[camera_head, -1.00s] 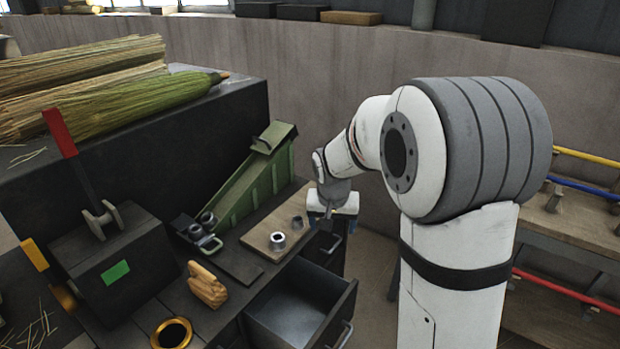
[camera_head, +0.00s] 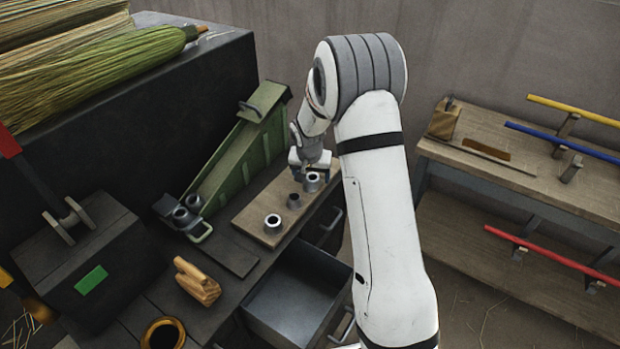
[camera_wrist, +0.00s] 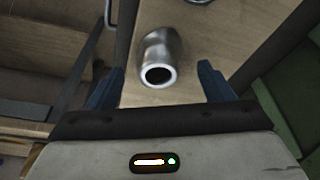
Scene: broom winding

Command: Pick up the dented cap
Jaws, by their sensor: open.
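A grey metal cap (camera_wrist: 161,48) with an uneven, pinched-looking side stands on the wooden board (camera_wrist: 220,58). In the wrist view it lies between the two blue fingers of my gripper (camera_wrist: 160,74), with a gap on both sides. My gripper is open and empty. In the head view my gripper (camera_head: 308,166) is at the board's far end, right by a cap (camera_head: 312,182). Two more caps, a small dark one (camera_head: 293,202) and a wider one (camera_head: 272,225), stand nearer on the board. Dents cannot be made out in the head view.
A green sloped chute (camera_head: 236,160) rises left of the board. An open drawer (camera_head: 295,300) lies below the board's front. A wooden block (camera_head: 197,282) and a brass ring (camera_head: 163,335) are on the bench. A rack with coloured rods (camera_head: 565,145) stands at right.

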